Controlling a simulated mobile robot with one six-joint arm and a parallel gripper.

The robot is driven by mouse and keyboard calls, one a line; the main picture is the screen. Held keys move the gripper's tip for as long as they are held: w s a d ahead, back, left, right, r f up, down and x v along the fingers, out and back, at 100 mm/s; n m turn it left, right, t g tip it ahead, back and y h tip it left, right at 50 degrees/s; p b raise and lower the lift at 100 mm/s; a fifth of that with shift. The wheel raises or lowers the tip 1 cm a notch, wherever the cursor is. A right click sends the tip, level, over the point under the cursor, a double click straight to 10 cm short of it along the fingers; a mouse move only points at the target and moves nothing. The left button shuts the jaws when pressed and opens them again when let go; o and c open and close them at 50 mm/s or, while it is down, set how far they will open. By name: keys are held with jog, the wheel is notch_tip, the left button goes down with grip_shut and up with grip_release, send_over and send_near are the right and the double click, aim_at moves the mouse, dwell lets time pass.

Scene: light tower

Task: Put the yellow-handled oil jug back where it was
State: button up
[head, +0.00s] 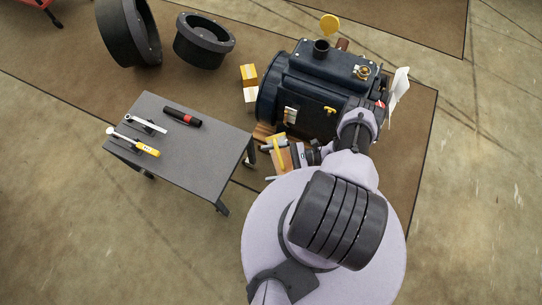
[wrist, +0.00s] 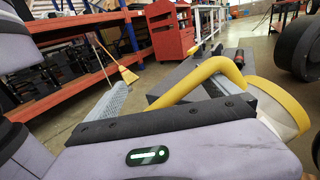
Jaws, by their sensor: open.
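The oil jug's yellow handle (wrist: 212,72) fills the middle of the wrist view, with a cream jug body with a yellow edge (wrist: 278,105) at its right. In the head view the yellow handle (head: 279,153) shows as a narrow bar beside the dark blue machine. My gripper (head: 272,161) is open there, pointing left, with the handle apparently between its fingers. In the wrist view one grey finger of my gripper (wrist: 178,78) shows left of the handle. Whether a finger touches the handle I cannot tell. Most of the jug is hidden by my gripper.
A grey table (head: 200,160) at the left holds a black-and-red tool (head: 182,117), a wrench (head: 145,123) and a yellow tool (head: 135,143). The dark blue machine (head: 315,90) stands close behind my arm. Small boxes (head: 249,76) sit by it. Floor at the lower left is clear.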

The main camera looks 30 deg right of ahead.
grip_shut()
dwell(0.4)
jog(key=shift+w+r, duration=0.1)
dwell(1.1)
